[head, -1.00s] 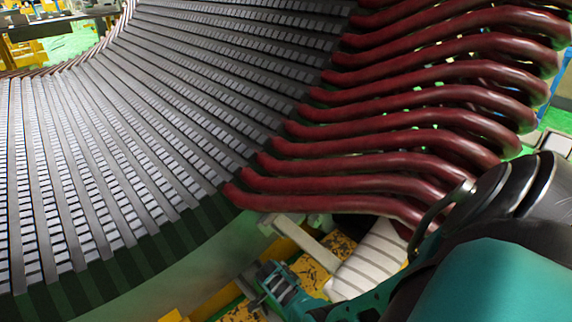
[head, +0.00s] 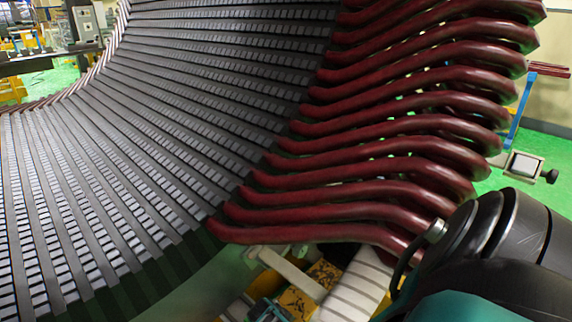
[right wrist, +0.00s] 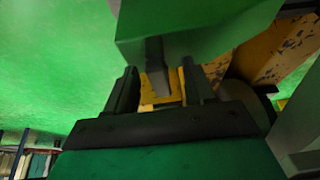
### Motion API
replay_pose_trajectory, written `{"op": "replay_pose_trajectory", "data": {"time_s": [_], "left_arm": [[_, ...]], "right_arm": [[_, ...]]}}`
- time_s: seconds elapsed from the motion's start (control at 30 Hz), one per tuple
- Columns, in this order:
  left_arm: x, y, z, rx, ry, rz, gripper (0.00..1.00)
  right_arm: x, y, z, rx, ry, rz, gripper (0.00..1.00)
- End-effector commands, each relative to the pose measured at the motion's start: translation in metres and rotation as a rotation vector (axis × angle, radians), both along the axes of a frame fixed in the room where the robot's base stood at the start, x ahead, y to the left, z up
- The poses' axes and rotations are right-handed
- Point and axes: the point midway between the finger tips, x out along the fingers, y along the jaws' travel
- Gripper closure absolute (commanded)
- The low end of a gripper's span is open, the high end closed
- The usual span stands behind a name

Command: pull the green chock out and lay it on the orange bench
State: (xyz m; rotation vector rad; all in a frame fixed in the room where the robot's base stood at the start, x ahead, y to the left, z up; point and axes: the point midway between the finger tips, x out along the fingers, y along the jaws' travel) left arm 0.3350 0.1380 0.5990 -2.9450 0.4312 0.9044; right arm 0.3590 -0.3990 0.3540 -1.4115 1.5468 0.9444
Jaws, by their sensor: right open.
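In the right wrist view, a green block (right wrist: 200,35), which looks like the green chock, fills the top middle. A dark tab (right wrist: 157,66) sticks down from it. My right gripper (right wrist: 160,85) is open, its two dark fingers apart on either side of the tab. I cannot tell whether either finger touches it. In the head view only part of my right gripper (head: 268,312) shows at the bottom edge, and I cannot make out the chock there. Worn orange-yellow surfaces (right wrist: 272,50) show behind; I cannot tell whether they are the orange bench. My left gripper is out of view.
The large slotted stator (head: 150,130) fills the left and middle of the head view. Several dark red coil ends (head: 400,160) jut out close above my right arm. A white-wrapped part (head: 352,290) and worn yellow framing (head: 325,272) lie below them.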

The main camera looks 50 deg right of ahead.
Motion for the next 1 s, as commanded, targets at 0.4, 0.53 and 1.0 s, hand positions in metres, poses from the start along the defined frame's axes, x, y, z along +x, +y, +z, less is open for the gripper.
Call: {"op": "replay_pose_trajectory", "data": {"time_s": [0.4,0.53,1.0], "left_arm": [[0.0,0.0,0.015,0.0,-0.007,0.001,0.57],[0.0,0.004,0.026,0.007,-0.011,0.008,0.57],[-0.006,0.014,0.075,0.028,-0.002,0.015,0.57]], "right_arm": [[0.001,0.006,0.017,0.001,-0.001,0.0,0.47],[0.002,0.013,0.037,0.001,-0.001,0.0,0.47],[0.004,0.041,0.104,0.001,-0.001,0.0,0.47]]}}
